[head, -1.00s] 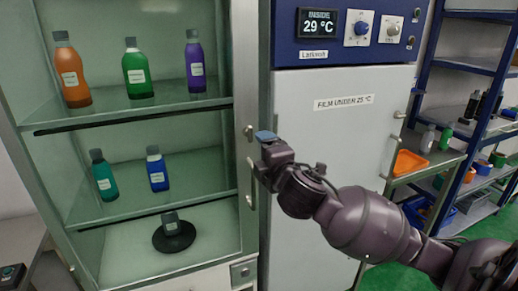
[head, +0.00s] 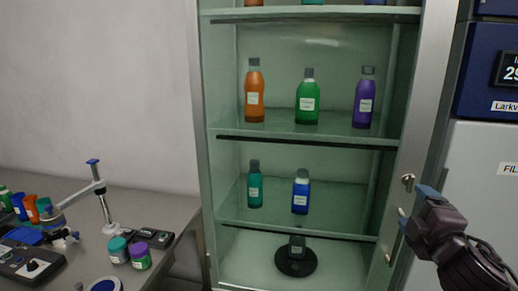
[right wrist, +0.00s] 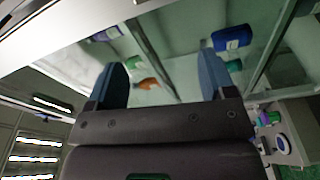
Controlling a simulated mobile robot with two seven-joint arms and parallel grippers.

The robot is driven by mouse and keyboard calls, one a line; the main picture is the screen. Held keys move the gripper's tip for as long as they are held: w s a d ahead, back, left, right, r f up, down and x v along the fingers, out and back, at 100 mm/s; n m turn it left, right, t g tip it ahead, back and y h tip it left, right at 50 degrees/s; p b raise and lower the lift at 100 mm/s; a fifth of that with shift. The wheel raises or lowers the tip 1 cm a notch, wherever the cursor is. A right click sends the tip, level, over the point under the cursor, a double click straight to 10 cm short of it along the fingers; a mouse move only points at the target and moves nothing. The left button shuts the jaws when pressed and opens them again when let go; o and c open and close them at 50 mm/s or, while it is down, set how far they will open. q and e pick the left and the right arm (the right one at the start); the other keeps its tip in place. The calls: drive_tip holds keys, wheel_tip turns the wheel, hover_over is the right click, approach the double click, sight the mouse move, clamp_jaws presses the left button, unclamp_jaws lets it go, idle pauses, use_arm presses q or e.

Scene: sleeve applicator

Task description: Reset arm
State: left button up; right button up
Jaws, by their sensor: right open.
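My right arm comes in at the lower right of the head view. Its gripper (head: 415,204) is in front of the right side of the cabinet's frame, near the lock and handle, and looks empty. In the right wrist view both blue fingers (right wrist: 164,85) are spread apart with nothing between them. Behind them, bottles show through the glass. I cannot tell whether the gripper touches the cabinet. My left gripper is not in view.
The cabinet (head: 411,95) holds several labelled bottles, including orange (head: 254,95), green (head: 307,102) and purple (head: 363,103) ones. A bench (head: 178,212) at left carries a stand (head: 104,200) and jars. A blue-and-grey unit (head: 480,150) stands at right.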

drive_tip(key=s+a+f+m+g+y, duration=0.15)
drive_tip(key=f+m, duration=0.25)
drive_tip(key=f, duration=0.8)
drive_tip(key=s+a+f+m+g+y, duration=0.1)
drive_tip(key=s+a+f+m+y, duration=0.2)
drive_tip(key=f, duration=0.8)
drive_tip(key=s+a+f+m+g+h+b, duration=0.1)
drive_tip(key=s+f+m+g, duration=0.3)
drive_tip(key=s+f, duration=1.2)
drive_tip(key=f+m+h, duration=0.1)
drive_tip(key=m, duration=0.2)
drive_tip(key=shift+f+h, duration=0.15)
drive_tip(key=shift+h, duration=0.2)
